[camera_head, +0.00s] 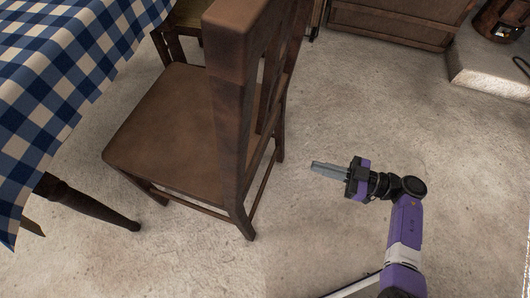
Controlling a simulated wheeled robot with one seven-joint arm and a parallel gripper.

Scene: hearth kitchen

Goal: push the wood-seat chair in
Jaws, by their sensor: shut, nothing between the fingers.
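The wood-seat chair (168,127) is dark brown and stands upright left of centre. Its slatted back faces right, toward my arm, and its seat faces the table (60,75) on the left. The seat's left corner is apart from the hanging cloth in the picture. My gripper (314,168) is shut and empty. It is over the floor to the right of the chair, pointing left at the chair, with a visible gap between them.
A blue and white checked cloth covers the table, and a dark table leg (88,207) shows below it. Another wooden chair (187,17) is partly hidden behind. A wooden cabinet (390,22) and a pale stone ledge (490,68) stand at the back right. The floor around my gripper is clear.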

